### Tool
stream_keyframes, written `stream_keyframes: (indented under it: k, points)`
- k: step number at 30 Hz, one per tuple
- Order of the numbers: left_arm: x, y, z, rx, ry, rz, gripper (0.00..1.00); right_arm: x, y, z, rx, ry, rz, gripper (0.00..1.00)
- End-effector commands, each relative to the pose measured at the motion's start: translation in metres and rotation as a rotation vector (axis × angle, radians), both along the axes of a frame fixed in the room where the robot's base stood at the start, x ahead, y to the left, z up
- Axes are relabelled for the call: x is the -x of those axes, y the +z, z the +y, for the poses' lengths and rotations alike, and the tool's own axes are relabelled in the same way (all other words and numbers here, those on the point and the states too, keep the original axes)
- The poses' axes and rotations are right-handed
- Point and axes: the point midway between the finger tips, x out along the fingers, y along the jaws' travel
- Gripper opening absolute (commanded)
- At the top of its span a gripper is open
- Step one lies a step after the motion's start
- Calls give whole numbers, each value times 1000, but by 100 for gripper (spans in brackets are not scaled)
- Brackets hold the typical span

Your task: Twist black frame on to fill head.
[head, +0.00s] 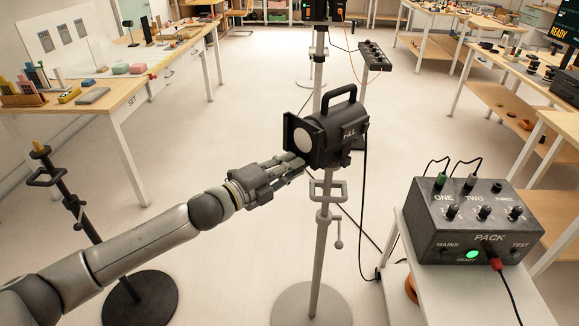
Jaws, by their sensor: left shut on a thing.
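The fill head (342,133) is a black lamp marked FILL, with a top handle, on a grey stand in the middle of the head view. The black frame (290,132) is a dark square around the pale round lens at the lamp's left-facing front. It lies against or very close to the front; I cannot tell whether it is locked there. My left gripper (293,163) is at the lower edge of the frame, shut on it. The fingertips are partly hidden against the frame and lamp. My right gripper is not in view.
A grey PACK box (474,220) with knobs, a green light and plugged cables sits on a white table at the right. A black-based stand (141,300) is at the lower left. Cables hang behind the lamp stand. Workbenches line both sides, with open floor between.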

Motion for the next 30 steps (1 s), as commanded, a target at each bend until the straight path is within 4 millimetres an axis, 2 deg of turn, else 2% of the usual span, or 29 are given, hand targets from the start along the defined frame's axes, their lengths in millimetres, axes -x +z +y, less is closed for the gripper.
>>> stream_keyframes:
  k: [3, 4, 9, 20, 25, 30]
  points:
    - [0, 1, 0, 1, 1, 1, 0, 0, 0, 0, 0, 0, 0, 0]
    - [0, 0, 0, 1, 1, 1, 18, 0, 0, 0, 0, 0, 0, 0]
    - [0, 1, 0, 2, 0, 1, 39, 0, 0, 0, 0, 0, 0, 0]
    - [2, -1, 2, 1, 1, 2, 39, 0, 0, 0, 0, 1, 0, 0]
    - [17, -1, 19, 1, 2, 4, 39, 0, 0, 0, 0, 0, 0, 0]
    - [43, -1, 44, -2, 2, 3, 39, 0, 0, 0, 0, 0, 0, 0]
